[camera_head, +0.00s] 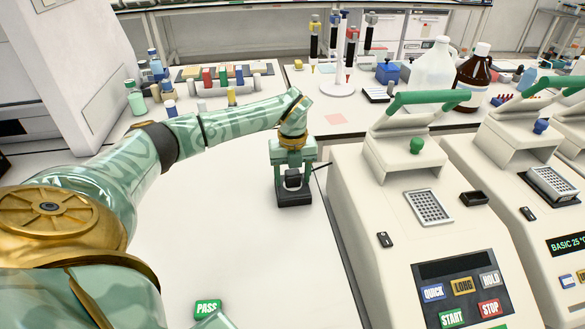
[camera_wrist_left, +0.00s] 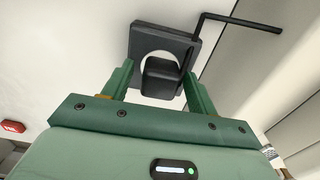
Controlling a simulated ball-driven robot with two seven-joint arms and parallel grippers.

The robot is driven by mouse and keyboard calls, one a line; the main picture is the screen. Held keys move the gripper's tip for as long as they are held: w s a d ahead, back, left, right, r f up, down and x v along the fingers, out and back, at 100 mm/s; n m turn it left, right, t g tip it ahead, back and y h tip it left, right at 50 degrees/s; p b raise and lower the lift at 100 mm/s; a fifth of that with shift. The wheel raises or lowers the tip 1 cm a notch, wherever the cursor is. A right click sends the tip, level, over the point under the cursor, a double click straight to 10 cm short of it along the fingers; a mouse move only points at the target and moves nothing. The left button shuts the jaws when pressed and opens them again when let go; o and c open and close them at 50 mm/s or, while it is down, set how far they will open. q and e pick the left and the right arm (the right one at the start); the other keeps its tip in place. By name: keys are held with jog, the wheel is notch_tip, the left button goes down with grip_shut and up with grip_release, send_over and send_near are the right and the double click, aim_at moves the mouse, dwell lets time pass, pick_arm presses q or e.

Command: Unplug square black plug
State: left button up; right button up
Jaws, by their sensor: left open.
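The square black plug (camera_head: 293,181) is a small dark block at a black square base (camera_head: 294,199) on the white bench, left of the nearest cycler. In the left wrist view the plug (camera_wrist_left: 162,77) lies between the two green fingers, in front of the base plate (camera_wrist_left: 140,40) with its pale round opening. My left gripper (camera_head: 293,172) reaches down over it, and its open fingers (camera_wrist_left: 157,80) stand on either side of the plug. A gap shows on the left finger's side; contact on the right side is unclear. My right gripper is not seen.
A thin black bent cord or rod (camera_wrist_left: 237,22) runs from beside the plug toward the nearest thermal cycler (camera_head: 370,230). A green PASS marker (camera_head: 207,309) lies at the bench front. The bench left of the base is clear. Bottles and a pipette stand (camera_head: 340,88) are behind.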

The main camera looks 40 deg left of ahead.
aim_at(293, 172)
pick_arm(q)
jog(key=shift+p, duration=0.35)
grip_shut()
jog(key=shift+r+p, duration=1)
jog(key=shift+r, duration=0.15)
jog(key=shift+r+p, duration=1.7)
jog(key=shift+r, duration=0.2)
